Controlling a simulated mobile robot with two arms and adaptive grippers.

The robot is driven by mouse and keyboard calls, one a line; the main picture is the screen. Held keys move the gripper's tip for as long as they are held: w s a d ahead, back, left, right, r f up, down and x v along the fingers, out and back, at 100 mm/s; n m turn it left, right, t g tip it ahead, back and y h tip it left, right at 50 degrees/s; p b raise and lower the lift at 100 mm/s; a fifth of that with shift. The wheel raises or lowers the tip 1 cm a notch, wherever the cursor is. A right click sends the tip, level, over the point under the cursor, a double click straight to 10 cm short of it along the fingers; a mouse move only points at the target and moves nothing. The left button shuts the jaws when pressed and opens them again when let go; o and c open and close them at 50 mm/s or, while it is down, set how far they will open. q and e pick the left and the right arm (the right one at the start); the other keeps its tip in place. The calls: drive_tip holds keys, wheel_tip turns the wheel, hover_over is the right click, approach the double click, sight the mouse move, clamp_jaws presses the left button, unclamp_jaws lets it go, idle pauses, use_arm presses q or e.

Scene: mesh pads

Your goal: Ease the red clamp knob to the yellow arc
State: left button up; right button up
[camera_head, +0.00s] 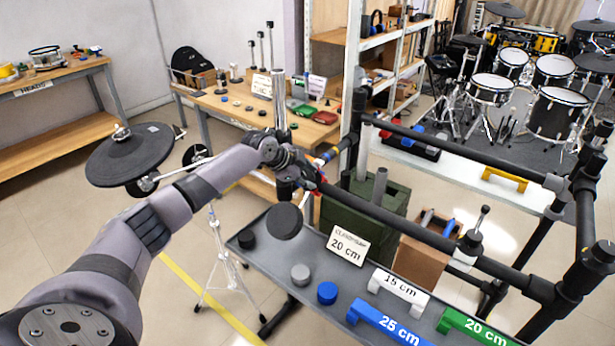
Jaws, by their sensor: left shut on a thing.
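My left arm reaches in from the lower left to the black rack frame. My left gripper (310,177) is at the rack's left end, shut on the red clamp knob. Only a small red part of the knob (319,189) shows beside the fingers; the gripper hides the rest. A band with yellow and blue (328,155) is on the rack bar just above and right of the gripper. It is too small to tell whether this is the yellow arc or where the knob points. My right gripper is not in view.
A grey tray table (268,272) below holds pucks, a "20 cm" card (347,246) and blue, white and green gauge blocks. A black drum pad (131,154) stands left of my arm. Black rack bars (440,228) run to the right.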

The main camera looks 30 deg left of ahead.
use_arm(q)
drive_tip(key=o, duration=1.2)
drive_tip(key=shift+c, duration=0.2)
drive_tip(key=v, duration=1.2)
drive_tip(key=shift+f, duration=0.1)
